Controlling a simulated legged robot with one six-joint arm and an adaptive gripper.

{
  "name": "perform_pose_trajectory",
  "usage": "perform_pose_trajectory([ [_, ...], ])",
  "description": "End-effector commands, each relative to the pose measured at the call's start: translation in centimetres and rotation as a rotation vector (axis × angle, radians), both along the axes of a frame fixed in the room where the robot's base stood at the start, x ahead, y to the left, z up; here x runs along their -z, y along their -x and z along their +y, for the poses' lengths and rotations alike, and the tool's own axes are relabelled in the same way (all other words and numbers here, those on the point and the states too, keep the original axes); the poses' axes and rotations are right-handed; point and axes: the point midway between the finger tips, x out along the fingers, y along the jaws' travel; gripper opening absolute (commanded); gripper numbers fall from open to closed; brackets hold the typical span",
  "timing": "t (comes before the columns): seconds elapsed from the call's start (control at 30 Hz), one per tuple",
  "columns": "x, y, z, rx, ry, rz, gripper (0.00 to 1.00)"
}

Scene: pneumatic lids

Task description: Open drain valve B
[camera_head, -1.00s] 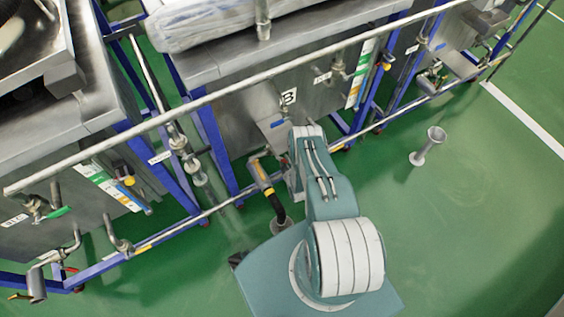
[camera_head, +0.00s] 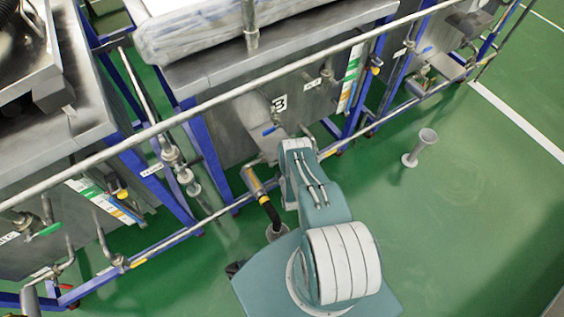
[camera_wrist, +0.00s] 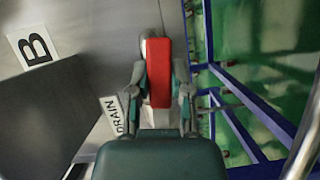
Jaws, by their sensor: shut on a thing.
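The drain valve's red lever (camera_wrist: 159,72) stands upright in the middle of the wrist view. It is beside a white DRAIN label (camera_wrist: 112,116) and a large B label (camera_wrist: 34,47) on the grey metal tank. My gripper (camera_wrist: 160,82) is shut on the red lever, with a finger on each side of it. The valve body under the lever is hidden by my gripper. In the head view the B label (camera_head: 280,103) shows on the middle tank (camera_head: 235,125). There my arm hides the gripper and the red lever.
A blue-handled valve (camera_head: 270,130) sits on the tank's front. A long rail (camera_head: 215,97) crosses before the tanks. A drain pipe with a yellow band (camera_head: 257,187) stands left of my arm. A floor funnel (camera_head: 421,148) stands to the right, with open green floor around it.

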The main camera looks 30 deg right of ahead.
Motion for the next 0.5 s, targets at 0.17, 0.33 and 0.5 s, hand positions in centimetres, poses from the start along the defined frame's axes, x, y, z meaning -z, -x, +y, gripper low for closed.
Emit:
perform_pose_trajectory([
  [0.17, -0.45, -0.15, 0.24, -0.010, 0.088, -0.002, 0.00],
  [0.33, -0.70, -0.17, 0.26, -0.011, 0.135, -0.004, 0.00],
  [0.5, -0.82, -0.19, 0.29, -0.012, 0.157, -0.003, 0.00],
])
